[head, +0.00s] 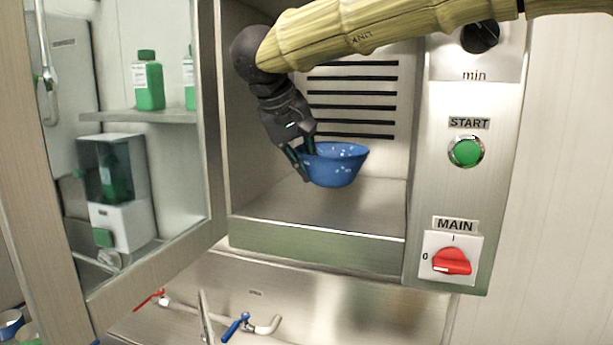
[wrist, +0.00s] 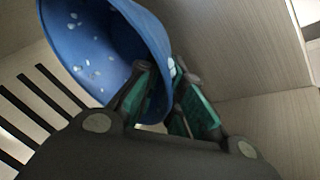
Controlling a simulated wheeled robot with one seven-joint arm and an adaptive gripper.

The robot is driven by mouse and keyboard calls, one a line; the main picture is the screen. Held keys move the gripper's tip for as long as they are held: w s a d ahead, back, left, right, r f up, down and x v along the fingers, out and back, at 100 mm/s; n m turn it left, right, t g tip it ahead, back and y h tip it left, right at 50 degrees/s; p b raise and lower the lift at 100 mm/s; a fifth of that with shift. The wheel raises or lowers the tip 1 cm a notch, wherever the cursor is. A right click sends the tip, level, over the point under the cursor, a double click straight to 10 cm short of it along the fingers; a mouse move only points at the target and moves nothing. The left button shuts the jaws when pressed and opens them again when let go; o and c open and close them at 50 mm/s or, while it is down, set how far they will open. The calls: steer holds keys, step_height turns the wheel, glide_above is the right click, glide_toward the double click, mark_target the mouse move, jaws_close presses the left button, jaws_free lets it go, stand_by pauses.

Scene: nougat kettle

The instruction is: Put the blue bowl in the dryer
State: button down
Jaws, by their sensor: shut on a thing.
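The blue bowl (head: 338,168) has pale specks and is inside the open dryer (head: 320,240), a steel box with a slotted back wall. It is roughly upright and appears to hang a little above the dryer floor. My gripper (head: 306,162) reaches in from the upper left and is shut on the bowl's left rim. In the wrist view the bowl (wrist: 110,50) fills the upper left, with its rim between the green-padded fingers (wrist: 165,100). The far side of the bowl is hidden in that view.
The dryer's glass door (head: 140,140) stands open at the left. A control panel with a green start button (head: 466,152) and a red main switch (head: 451,261) is on the right. Below are a steel sink and a blue-handled tap (head: 236,326). Free floor surrounds the bowl inside.

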step_height(320, 180, down, 2)
steer(key=shift+d+f+p, duration=0.1)
steer(key=shift+p, duration=0.55)
steer(key=shift+w+f+p, duration=0.2)
steer(key=shift+f+p, duration=0.25)
steer(key=shift+f, duration=0.2)
steer(key=shift+f, duration=0.15)
steer(key=c, duration=1.5)
jaws_free()
steer(key=shift+c, duration=0.2)
steer(key=b+v, duration=0.5)
steer(key=v, duration=0.7)
